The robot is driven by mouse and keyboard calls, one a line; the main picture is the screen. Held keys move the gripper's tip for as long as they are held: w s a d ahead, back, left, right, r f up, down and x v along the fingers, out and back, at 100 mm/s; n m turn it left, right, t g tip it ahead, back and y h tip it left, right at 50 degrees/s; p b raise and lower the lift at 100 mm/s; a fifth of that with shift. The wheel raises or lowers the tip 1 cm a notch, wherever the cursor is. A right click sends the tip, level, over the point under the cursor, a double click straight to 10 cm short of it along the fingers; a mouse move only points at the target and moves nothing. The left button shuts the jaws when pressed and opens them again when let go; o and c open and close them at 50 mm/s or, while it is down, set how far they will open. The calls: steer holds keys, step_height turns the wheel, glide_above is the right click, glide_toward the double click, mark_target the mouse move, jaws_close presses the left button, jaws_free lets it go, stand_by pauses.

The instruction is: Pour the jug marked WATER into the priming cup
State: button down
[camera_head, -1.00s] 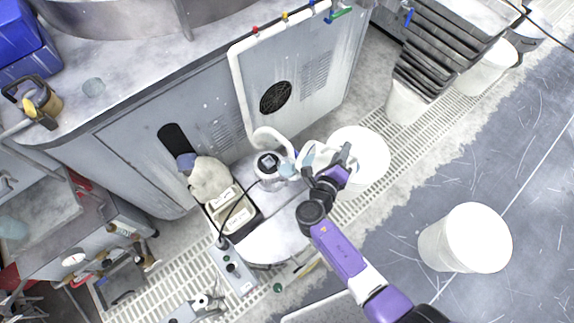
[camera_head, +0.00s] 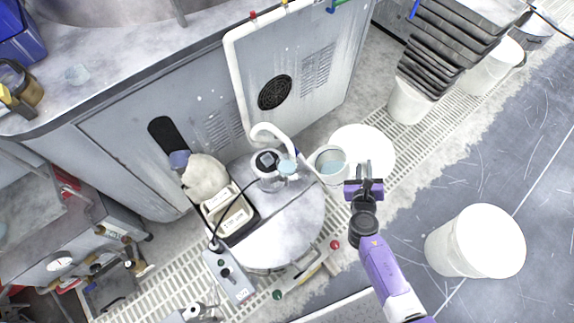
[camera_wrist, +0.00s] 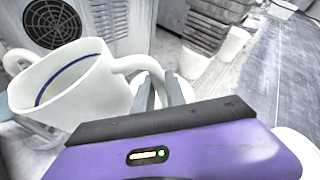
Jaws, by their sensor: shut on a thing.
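A white jug (camera_head: 328,163) hangs from my gripper (camera_head: 364,170), with its mouth facing the head camera and something bluish inside. My gripper is shut on the jug's handle. In the wrist view the jug (camera_wrist: 75,85) is at the left, with a dark blue line on its inner wall, and its handle runs between the fingers (camera_wrist: 158,90). No lettering on the jug can be read. A small pale-blue cup (camera_head: 287,167), seemingly the priming cup, is just left of the jug, beside a round white device (camera_head: 267,163). Its contents cannot be made out.
The device stands on a round pale table (camera_head: 285,235) with a tray of white containers (camera_head: 229,215). A curved white pipe (camera_head: 270,130) rises behind. A large white bucket (camera_head: 375,150) is below and right of the jug; another (camera_head: 475,242) stands on the floor at right.

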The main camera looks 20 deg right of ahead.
steer(key=shift+m+y, duration=0.5)
steer(key=shift+m, duration=0.3)
steer(key=f+b, duration=0.1)
steer(key=d+f+b, duration=0.1)
steer(key=f+b, duration=0.1)
steer(key=f, duration=0.1)
steer(key=shift+s+d+b, duration=0.25)
steer(key=shift+s+b, duration=0.05)
steer(key=shift+s, duration=0.05)
steer(key=shift+s+d+f+m+t+y+b, duration=0.15)
steer(key=shift+f+m+b, duration=0.1)
steer(key=shift+f+b, duration=0.2)
steer(key=shift+w+d+f+m+t+y+b, duration=0.1)
steer(key=shift+f+m+b, duration=0.1)
steer(key=shift+f+b, duration=0.15)
steer(key=shift+s+d+f+m+t+y+b, duration=0.15)
steer(key=shift+f+m+b, duration=0.15)
steer(key=shift+b, duration=0.2)
